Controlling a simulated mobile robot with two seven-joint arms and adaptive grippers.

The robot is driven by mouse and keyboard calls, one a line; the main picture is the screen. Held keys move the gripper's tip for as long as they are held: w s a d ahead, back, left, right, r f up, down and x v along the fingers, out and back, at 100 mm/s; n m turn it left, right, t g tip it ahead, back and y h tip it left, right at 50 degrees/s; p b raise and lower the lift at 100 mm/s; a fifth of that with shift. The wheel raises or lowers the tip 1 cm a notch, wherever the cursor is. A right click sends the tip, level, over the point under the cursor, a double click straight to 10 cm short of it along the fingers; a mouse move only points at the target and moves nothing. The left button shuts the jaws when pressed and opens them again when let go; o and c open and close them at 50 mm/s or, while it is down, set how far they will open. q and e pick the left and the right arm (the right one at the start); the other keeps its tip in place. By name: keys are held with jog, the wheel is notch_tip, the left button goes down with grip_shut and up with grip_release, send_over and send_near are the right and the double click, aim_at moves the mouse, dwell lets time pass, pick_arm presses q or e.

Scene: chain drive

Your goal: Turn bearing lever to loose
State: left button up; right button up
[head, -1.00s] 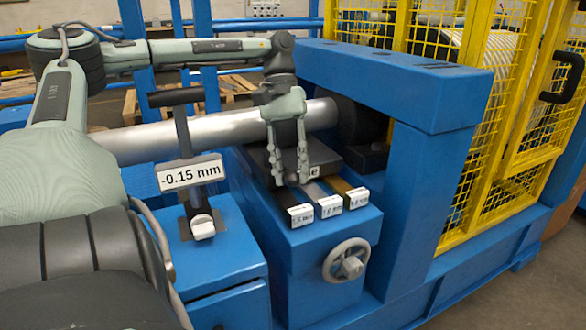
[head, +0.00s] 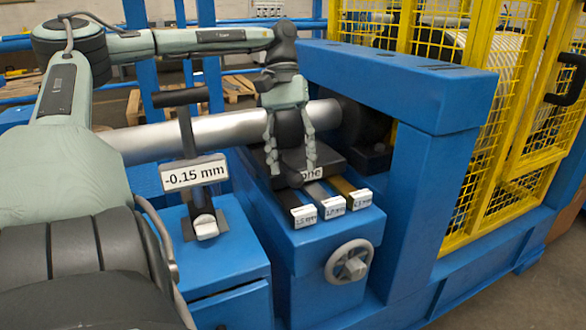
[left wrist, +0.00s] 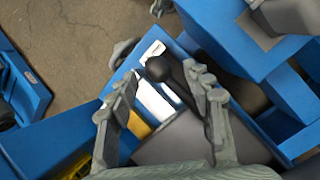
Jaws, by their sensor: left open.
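The bearing lever is a dark arm with a round black knob (left wrist: 158,68), seen in the left wrist view between my left fingers. In the head view its dark end (head: 291,179) shows low between the fingertips. My left gripper (head: 291,168) is open and points down over the bearing block, its fingers on either side of the lever. It also shows open in the left wrist view (left wrist: 162,78). I cannot tell whether a finger touches the lever. A label on the block, ending in "one", is partly hidden by a finger. My right gripper is not in view.
Three white-tagged shim strips (head: 334,206) lie at the block's front, close to the fingers. A handwheel (head: 350,262) sits below. A display (head: 194,174) reads -0.15 mm. The silver shaft (head: 215,130) runs behind my gripper. A blue frame (head: 420,95) and yellow cage (head: 500,120) stand right.

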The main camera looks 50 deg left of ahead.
pick_arm(q)
jog(key=v, duration=0.9)
jog(key=shift+r, duration=0.35)
jog(key=shift+a, duration=0.1)
